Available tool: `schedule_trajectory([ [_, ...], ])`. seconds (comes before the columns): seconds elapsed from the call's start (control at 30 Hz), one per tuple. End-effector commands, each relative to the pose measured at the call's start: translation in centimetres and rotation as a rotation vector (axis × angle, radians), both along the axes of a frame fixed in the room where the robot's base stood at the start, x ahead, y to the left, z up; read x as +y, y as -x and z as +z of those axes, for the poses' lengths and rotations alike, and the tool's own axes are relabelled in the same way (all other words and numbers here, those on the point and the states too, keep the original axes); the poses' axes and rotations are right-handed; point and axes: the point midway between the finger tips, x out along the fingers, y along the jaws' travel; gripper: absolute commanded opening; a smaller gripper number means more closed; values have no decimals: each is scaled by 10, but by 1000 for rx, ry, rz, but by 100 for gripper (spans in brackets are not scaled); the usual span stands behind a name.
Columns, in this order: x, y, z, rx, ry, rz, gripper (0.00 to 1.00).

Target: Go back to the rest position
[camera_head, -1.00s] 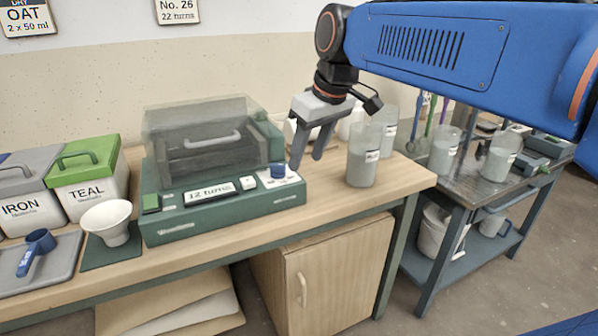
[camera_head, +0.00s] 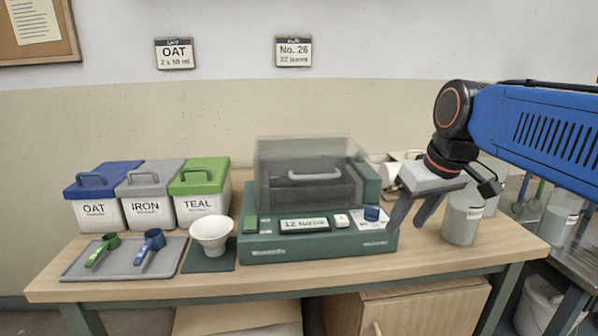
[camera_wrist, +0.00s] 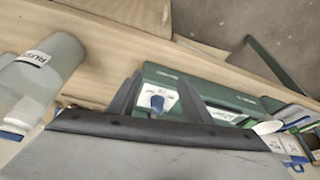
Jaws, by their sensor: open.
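My gripper (camera_head: 406,226) is open and empty in the head view, with its fingers pointing down. It hangs in front of the right end of the green machine (camera_head: 340,244), close to the blue knob (camera_head: 371,213). In the wrist view my gripper (camera_wrist: 160,82) also shows nothing between its fingers. The blue knob (camera_wrist: 157,102) shows between them there, at some distance. The machine's display (camera_head: 305,225) reads 12 turns, and a clear cover (camera_head: 300,150) stands over its back part.
Glaze jars, one (camera_head: 461,222) right beside my gripper, stand at the table's right end. A white bowl (camera_head: 211,234), a tray (camera_head: 120,262) with two scoops, and the OAT (camera_head: 100,212), IRON (camera_head: 152,212) and TEAL (camera_head: 202,205) buckets stand on the left. A cart is at far right.

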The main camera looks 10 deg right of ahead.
Motion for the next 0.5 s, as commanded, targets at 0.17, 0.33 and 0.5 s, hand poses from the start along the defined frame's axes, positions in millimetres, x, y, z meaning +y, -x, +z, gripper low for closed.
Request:
schedule_trajectory([
  [0.17, 2, 40, -44, -10, 1, -60, 45],
  [0.33, 1, 82, -101, -26, 0, -131, 45],
  [0.5, -1, 110, -142, -40, -2, -180, 45],
])
